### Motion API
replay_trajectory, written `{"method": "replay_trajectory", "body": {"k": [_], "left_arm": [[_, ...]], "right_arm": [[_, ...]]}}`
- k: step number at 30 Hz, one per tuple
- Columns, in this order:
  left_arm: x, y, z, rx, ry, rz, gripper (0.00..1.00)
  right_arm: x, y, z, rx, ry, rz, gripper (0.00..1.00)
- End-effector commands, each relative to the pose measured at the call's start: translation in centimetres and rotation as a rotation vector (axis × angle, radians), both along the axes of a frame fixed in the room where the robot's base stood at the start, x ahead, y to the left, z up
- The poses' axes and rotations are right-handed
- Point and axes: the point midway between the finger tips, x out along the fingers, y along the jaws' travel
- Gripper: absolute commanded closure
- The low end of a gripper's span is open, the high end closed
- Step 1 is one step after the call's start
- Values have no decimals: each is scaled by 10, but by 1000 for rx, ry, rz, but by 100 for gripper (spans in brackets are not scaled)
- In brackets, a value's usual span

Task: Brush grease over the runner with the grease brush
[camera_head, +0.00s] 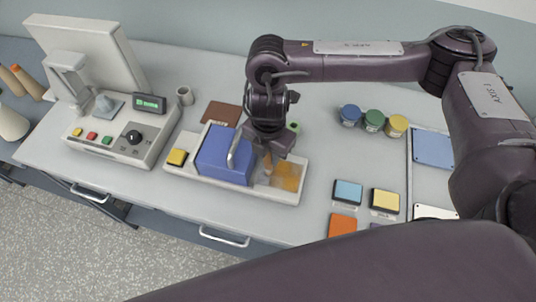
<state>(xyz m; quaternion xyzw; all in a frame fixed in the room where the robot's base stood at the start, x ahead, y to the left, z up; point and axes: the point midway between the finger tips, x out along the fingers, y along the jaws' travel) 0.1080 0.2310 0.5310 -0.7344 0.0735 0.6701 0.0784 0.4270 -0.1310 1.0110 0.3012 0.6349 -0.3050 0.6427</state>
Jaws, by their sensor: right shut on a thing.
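Orange-yellow patches (288,177) show in the tray's right end, below and right of the gripper. I cannot tell whether the brush touches anything. I cannot make out the runner for certain; the gripper covers part of the tray. My left gripper is not in view.
Several jars (373,121) stand behind right. Coloured blocks (348,192) lie right. Bare tabletop lies in front of the tray.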

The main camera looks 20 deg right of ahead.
Motion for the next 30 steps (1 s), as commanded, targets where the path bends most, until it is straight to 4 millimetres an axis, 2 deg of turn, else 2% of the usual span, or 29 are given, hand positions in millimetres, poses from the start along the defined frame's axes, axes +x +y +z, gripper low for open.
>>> {"method": "replay_trajectory", "body": {"k": [22,30], "left_arm": [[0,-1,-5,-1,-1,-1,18],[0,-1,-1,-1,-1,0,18]], "right_arm": [[28,-19,-2,0,0,-3,97],[25,-17,-1,-1,1,0,97]]}}
